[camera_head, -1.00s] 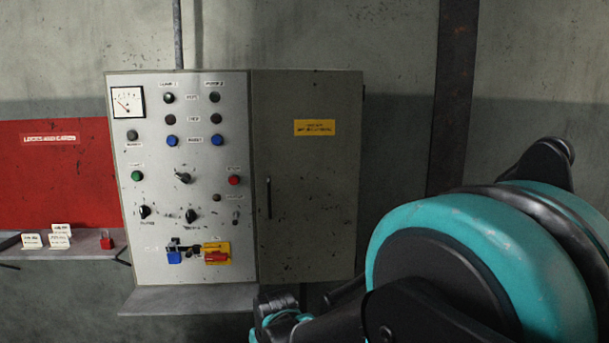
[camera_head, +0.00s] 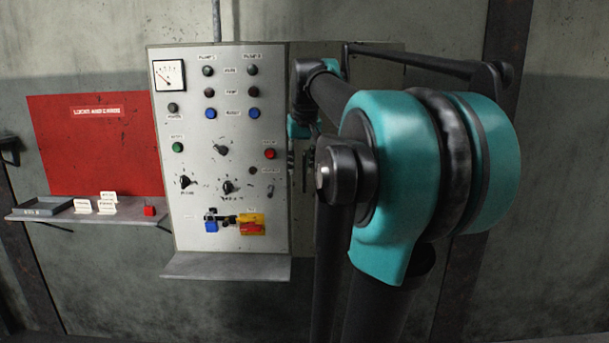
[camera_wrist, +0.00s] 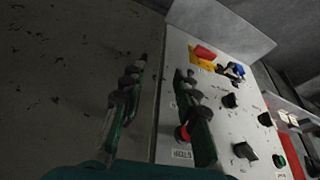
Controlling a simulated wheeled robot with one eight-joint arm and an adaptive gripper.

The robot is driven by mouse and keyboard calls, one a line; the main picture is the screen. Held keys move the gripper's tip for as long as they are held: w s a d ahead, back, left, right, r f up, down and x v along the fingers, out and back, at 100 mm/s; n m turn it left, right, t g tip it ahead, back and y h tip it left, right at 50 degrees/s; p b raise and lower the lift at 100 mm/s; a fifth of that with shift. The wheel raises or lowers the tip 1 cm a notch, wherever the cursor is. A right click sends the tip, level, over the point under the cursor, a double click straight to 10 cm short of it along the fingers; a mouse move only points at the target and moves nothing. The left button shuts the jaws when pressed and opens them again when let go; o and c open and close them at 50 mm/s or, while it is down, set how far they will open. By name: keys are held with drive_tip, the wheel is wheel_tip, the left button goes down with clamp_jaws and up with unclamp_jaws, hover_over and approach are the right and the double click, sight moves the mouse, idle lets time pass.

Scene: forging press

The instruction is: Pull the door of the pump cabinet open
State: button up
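The grey pump cabinet has a light control panel (camera_head: 230,110) on its left and a darker door (camera_head: 302,222) on its right. My arm covers most of the door in the head view. In the wrist view the speckled door (camera_wrist: 60,85) fills the left and the panel (camera_wrist: 215,100) the right, with their seam between. My gripper (camera_wrist: 162,75) is open, its fingers apart on either side of this seam. In the head view my gripper (camera_head: 299,160) is in front of the door's left edge. I cannot make out the door handle now; it may be behind a finger.
Close to the gripper are a red button (camera_head: 270,154) and several knobs on the panel. A ledge (camera_head: 225,266) juts out below the panel. A shelf (camera_head: 100,213) with small cards and a red padlock (camera_head: 150,211) stands left, under a red board (camera_head: 95,140).

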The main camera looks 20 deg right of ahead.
approach(304, 188)
drive_tip(key=w+f, duration=0.4)
drive_tip(key=shift+w+d+f, duration=0.15)
drive_tip(key=shift+d+f, duration=0.15)
idle(0.9)
clamp_jaws()
idle(0.3)
